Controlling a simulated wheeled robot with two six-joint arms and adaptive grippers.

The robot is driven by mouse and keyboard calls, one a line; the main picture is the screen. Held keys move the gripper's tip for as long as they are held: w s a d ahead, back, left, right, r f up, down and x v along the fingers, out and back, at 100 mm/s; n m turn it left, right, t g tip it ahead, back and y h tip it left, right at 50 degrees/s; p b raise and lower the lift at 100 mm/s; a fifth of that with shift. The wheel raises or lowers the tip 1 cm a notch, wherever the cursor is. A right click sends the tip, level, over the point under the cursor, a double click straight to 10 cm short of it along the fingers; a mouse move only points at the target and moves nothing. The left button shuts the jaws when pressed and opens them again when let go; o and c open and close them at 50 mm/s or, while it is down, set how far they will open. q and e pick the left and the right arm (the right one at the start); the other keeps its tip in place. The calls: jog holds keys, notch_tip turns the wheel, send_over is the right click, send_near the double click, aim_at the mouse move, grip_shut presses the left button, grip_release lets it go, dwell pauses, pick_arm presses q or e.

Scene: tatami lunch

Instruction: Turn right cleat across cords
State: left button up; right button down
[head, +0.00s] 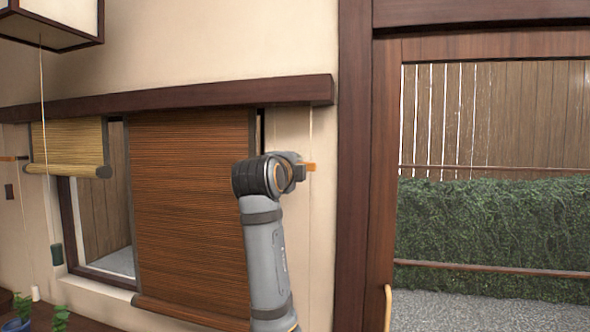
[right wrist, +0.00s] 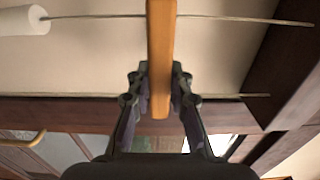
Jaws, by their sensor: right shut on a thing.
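The right cleat (right wrist: 160,60) is an orange-brown wooden bar. In the right wrist view it stands upright between the two dark fingers of my right gripper (right wrist: 160,85), which are shut on it. A thin cord (right wrist: 240,19) runs sideways there, crosswise to the bar; the bar hides part of it. In the head view the cleat (head: 311,167) lies roughly level on the wall right of the large blind, and a thin cord (head: 309,215) hangs vertically by it. My right gripper (head: 300,168) is partly hidden by its wrist. My left gripper is out of view.
A brown slatted blind (head: 190,200) hangs left of my right arm, under a dark wooden beam (head: 180,97). A dark post (head: 352,200) stands close on the right. A white cylindrical cord end (right wrist: 22,20) shows in the right wrist view. A shorter yellow blind (head: 68,143) hangs further left.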

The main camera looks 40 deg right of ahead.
jog(key=shift+r, duration=0.25)
jog(key=c, duration=1.5)
grip_release()
jog(key=o, duration=0.3)
jog(key=shift+w+d+f, duration=0.15)
jog(key=shift+d+f, duration=0.05)
jog(key=v, duration=0.7)
jog(key=shift+s+a, duration=0.2)
jog(key=shift+s, duration=0.05)
